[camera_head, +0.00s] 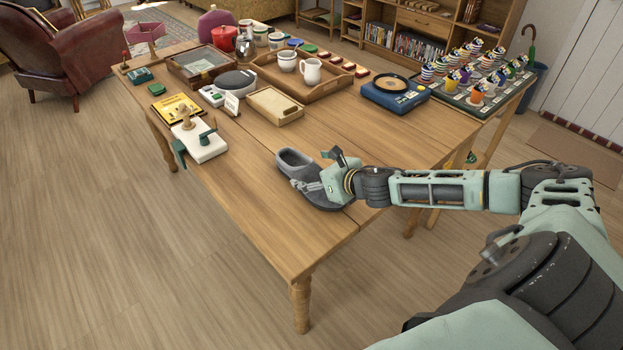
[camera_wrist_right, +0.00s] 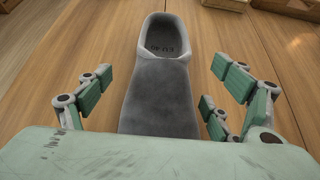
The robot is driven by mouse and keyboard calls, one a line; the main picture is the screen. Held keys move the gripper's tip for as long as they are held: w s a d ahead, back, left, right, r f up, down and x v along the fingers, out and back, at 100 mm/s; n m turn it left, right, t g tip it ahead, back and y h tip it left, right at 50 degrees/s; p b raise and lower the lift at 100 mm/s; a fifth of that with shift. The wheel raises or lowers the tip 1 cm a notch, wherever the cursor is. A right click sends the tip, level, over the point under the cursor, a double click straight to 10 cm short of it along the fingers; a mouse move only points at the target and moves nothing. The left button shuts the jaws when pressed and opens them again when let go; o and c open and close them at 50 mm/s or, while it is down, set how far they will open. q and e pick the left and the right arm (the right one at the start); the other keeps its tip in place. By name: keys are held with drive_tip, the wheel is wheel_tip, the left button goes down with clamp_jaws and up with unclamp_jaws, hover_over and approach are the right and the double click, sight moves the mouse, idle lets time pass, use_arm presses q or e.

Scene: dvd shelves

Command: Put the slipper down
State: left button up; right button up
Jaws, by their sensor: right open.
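A grey slipper (camera_head: 294,160) rests on the near part of the wooden table (camera_head: 262,205), its open heel end pointing away to the left. It also shows in the right wrist view (camera_wrist_right: 162,85), lying on the wood with its opening at the top. My right gripper (camera_head: 303,184) is over the toe part of the slipper. In the right wrist view my right gripper (camera_wrist_right: 163,88) is open, with its fingers apart on both sides of the slipper and a gap to each side. The toe is hidden behind the gripper's body. My left gripper is not in view.
Behind the slipper stand a light wooden box (camera_head: 275,107), a wooden tray (camera_head: 305,92) with a white jug (camera_head: 311,71), and a blue record player (camera_head: 394,93). A white board with green parts (camera_head: 200,140) lies to the left. The table's near end is clear.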

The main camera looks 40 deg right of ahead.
drive_tip(key=shift+x, duration=0.75)
drive_tip(key=shift+w+f, duration=0.15)
drive_tip(key=shift+w, duration=0.2)
drive_tip(key=shift+w+f, duration=0.15)
drive_tip(key=c, duration=0.8)
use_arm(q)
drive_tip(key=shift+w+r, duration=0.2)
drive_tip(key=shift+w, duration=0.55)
use_arm(e)
drive_tip(key=shift+a, duration=0.15)
drive_tip(key=c, duration=0.7)
drive_tip(key=shift+o, duration=0.2)
